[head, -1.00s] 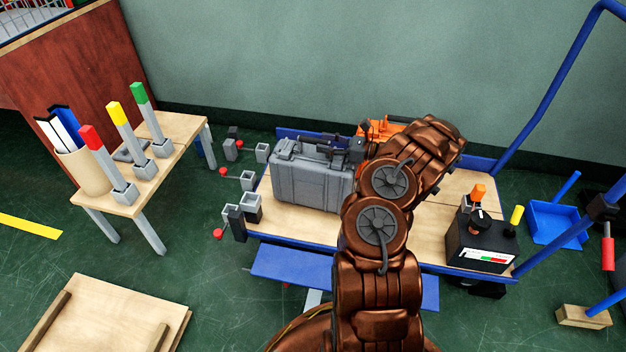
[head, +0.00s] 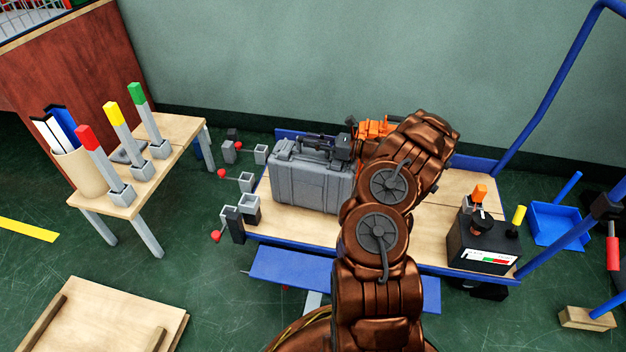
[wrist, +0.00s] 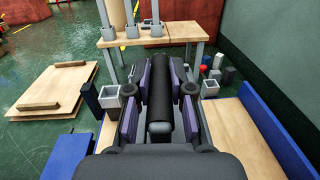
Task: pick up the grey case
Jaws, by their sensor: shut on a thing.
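The grey case (head: 312,182) stands upright on the wooden deck of the blue cart (head: 300,229), at its left end, in the head view. Its handle is on top. My gripper (head: 326,144) is at the handle, reaching in from the right. In the wrist view my gripper (wrist: 159,100) has its two fingers on either side of the dark handle (wrist: 159,75), shut on it. Most of the case body is hidden below the gripper in the wrist view. I cannot tell whether the case is clear of the deck.
A black box (head: 482,243) with knobs sits at the cart's right end. An orange object (head: 375,130) is behind my arm. A small table (head: 178,131) with coloured-topped posts stands left.

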